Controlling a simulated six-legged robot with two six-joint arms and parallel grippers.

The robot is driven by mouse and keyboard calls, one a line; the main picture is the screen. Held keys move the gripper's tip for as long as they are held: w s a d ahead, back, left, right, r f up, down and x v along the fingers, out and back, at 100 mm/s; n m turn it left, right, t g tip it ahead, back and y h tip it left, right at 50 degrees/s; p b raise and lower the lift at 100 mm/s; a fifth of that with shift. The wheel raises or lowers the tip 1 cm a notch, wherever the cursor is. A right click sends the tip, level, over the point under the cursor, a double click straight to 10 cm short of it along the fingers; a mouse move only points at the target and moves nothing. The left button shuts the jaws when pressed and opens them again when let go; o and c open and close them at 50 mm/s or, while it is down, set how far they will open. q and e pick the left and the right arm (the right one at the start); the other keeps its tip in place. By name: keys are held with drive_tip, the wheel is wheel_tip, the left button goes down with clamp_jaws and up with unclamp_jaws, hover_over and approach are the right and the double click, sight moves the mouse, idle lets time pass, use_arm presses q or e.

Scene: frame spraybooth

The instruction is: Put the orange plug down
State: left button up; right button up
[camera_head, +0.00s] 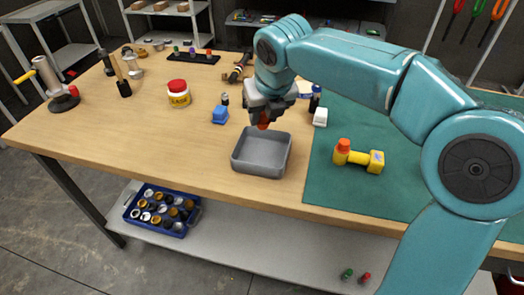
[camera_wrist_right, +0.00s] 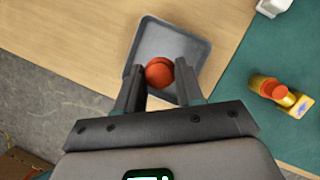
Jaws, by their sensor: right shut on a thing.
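The orange plug (camera_wrist_right: 159,72) is between the fingertips of my right gripper (camera_wrist_right: 160,80), which is shut on it. In the head view the plug (camera_head: 263,122) shows just below the right gripper (camera_head: 264,112), partly hidden by the fingers. It is above the far side of the grey tray (camera_head: 240,165). The wrist view shows the plug over the grey tray (camera_wrist_right: 150,35), held apart from its floor as far as I can tell. The tray looks empty. My left gripper is in neither view.
A yellow tool with an orange end (camera_head: 360,157) lies on the green mat (camera_head: 330,190) right of the tray. A white block (camera_head: 320,117) is right. Bare wood lies left of the tray.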

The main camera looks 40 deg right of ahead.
wheel_tip(320, 180, down, 10)
drive_tip(key=shift+w+b, duration=0.1)
drive_tip(key=shift+b, duration=1)
drive_tip(key=o, duration=1.2)
drive_tip(key=shift+c, duration=0.2)
drive_tip(key=shift+r, duration=0.2)
drive_tip(key=p+v, duration=0.2)
drive_tip(key=v, duration=1)
drive_tip(key=shift+p, duration=0.3)
